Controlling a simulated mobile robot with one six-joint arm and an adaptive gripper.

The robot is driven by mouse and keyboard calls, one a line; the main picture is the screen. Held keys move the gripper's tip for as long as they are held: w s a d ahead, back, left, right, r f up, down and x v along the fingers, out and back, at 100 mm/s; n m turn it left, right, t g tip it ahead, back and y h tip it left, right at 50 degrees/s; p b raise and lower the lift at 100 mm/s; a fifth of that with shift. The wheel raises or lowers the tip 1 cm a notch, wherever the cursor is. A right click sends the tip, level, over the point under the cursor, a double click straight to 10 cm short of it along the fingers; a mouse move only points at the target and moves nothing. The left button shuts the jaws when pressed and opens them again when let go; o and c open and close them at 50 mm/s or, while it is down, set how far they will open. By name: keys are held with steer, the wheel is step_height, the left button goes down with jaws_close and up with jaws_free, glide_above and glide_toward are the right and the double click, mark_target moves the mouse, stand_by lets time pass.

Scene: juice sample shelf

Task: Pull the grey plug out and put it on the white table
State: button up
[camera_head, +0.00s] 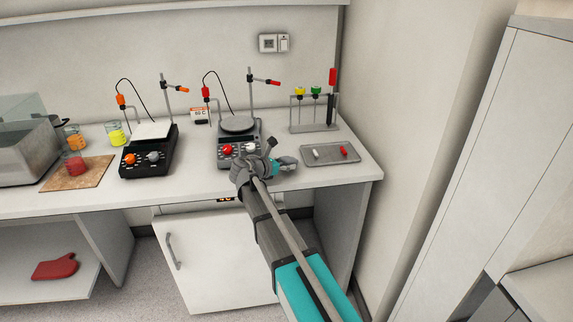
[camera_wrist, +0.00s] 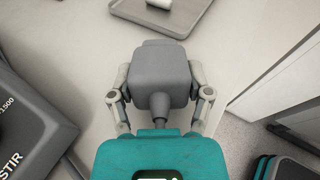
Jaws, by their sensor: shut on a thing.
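My gripper (camera_wrist: 160,78) is shut on the grey plug (camera_wrist: 156,68), a blocky grey body with a tapered neck towards the wrist. One finger lies on each side of it. In the head view my gripper (camera_head: 288,163) is at the front right of the white table (camera_head: 195,172), between the right hotplate and the grey tray. The wrist view shows the plug over the white surface. The plug's far end is hidden, and I cannot tell whether it touches the table. No socket shows around it.
A grey tray (camera_head: 329,152) with small items lies right of my gripper. A rack (camera_head: 314,127) stands at the back right. The table's front edge is close.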

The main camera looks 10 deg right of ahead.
steer(key=o, duration=1.3)
steer(key=shift+o, duration=0.2)
steer(key=shift+r, duration=0.1)
